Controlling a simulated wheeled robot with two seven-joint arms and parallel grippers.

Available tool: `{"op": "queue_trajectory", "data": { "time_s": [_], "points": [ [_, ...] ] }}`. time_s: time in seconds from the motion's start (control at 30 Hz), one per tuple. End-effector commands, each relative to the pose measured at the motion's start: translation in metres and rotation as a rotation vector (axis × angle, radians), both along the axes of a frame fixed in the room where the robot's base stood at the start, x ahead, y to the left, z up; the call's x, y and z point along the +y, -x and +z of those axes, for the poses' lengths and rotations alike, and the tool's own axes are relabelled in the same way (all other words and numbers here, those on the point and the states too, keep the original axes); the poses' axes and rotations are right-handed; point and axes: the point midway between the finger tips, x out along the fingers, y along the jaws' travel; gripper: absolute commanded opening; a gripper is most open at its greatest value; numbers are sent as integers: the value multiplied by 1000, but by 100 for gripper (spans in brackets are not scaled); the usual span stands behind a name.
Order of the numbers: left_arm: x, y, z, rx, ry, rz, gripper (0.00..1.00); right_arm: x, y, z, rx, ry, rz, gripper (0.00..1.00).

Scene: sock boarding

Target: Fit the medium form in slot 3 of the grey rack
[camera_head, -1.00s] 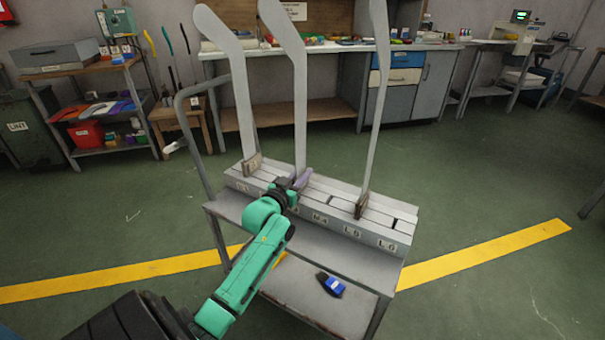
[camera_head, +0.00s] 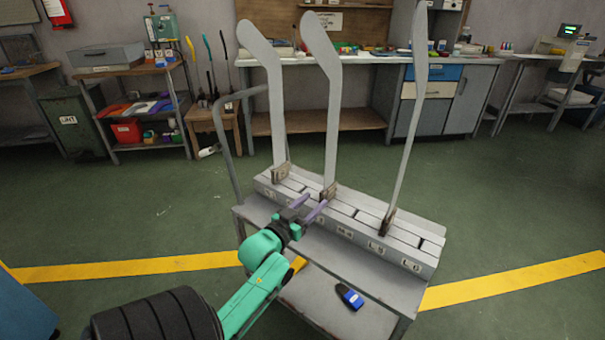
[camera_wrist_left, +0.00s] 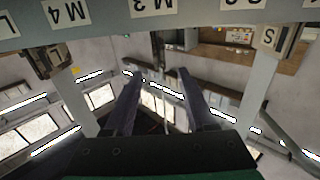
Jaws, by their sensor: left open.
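The grey rack (camera_head: 340,222) stands on a cart, its slots labelled along the front. Three tall pale forms stand on it. The middle form (camera_head: 330,120), which I take for the medium one, stands upright with its brown foot at about slot 3. Its foot also shows between my fingers in the wrist view (camera_wrist_left: 165,40), near the label ending in 3. My left gripper (camera_head: 311,202), with purple fingers, is open and empty, just in front of that foot. The fingertips look apart from the form. How deep the foot sits is hidden. My right gripper is not in view.
A form (camera_head: 269,100) stands at the left end of the rack, another (camera_head: 410,120) near label L5. A blue-and-black object (camera_head: 350,297) lies on the cart's lower shelf (camera_head: 325,300). A workbench (camera_head: 310,125) stands behind. Green floor around the cart is open.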

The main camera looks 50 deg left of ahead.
Motion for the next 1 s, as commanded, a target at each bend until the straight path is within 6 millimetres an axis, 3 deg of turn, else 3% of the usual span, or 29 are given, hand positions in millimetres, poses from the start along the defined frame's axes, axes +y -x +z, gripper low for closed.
{"op": "queue_trajectory", "data": {
  "time_s": [0.1,0.27,1.0],
  "points": [
    [-5,28,0,5,0,0,56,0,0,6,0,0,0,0],
    [-8,47,0,0,0,0,56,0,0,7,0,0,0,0],
    [-9,48,0,-1,0,0,56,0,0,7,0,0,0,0]
  ]
}}
